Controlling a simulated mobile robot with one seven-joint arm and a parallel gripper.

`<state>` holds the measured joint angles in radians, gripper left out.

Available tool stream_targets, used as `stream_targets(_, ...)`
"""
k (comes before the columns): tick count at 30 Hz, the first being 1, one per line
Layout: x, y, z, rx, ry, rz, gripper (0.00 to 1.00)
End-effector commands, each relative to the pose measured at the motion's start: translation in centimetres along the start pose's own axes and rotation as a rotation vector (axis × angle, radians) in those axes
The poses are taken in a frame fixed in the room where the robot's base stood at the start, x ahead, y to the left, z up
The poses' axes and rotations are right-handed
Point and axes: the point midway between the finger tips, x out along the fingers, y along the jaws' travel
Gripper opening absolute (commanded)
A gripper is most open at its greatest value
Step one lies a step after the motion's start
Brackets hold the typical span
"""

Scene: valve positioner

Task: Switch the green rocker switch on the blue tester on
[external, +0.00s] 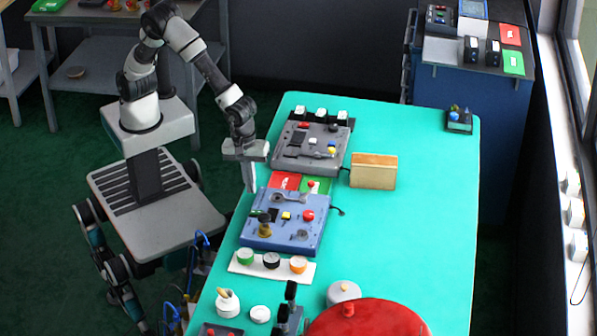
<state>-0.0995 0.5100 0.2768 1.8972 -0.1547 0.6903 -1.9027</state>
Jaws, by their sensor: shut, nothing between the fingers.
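The blue tester (285,242) lies on the turquoise table, near its left edge. Its top carries a red knob, a small yellow part, a dark part, a grey handle-like part and a brass-coloured knob. A small green spot (257,213) near its left edge looks like the green rocker switch; it is too small to tell its position. My gripper (251,190) points down with its fingers shut and empty. In the picture its tips are just above the tester's upper left corner; I cannot tell whether they touch anything.
A grey tester (335,163) lies behind the blue one, with red (285,181) and green cards between them. A tan box (373,171) stands to the right.

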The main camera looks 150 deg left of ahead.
Motion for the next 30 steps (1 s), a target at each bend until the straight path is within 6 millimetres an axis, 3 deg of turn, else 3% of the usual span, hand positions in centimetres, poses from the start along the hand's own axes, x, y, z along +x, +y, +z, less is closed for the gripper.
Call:
stream_targets(3, -2.8, 0.1, 0.1, 0.002, -0.002, 0.004, 0.00)
stream_targets(10, -5.9, 0.0, 0.0, 0.000, -0.001, 0.002, 0.00)
stream_targets(22, -6.5, 0.0, -0.1, 0.000, 0.001, 0.000, 0.00)
stream_targets(30, -5.8, 0.2, 0.1, 0.004, -0.004, 0.037, 0.00)
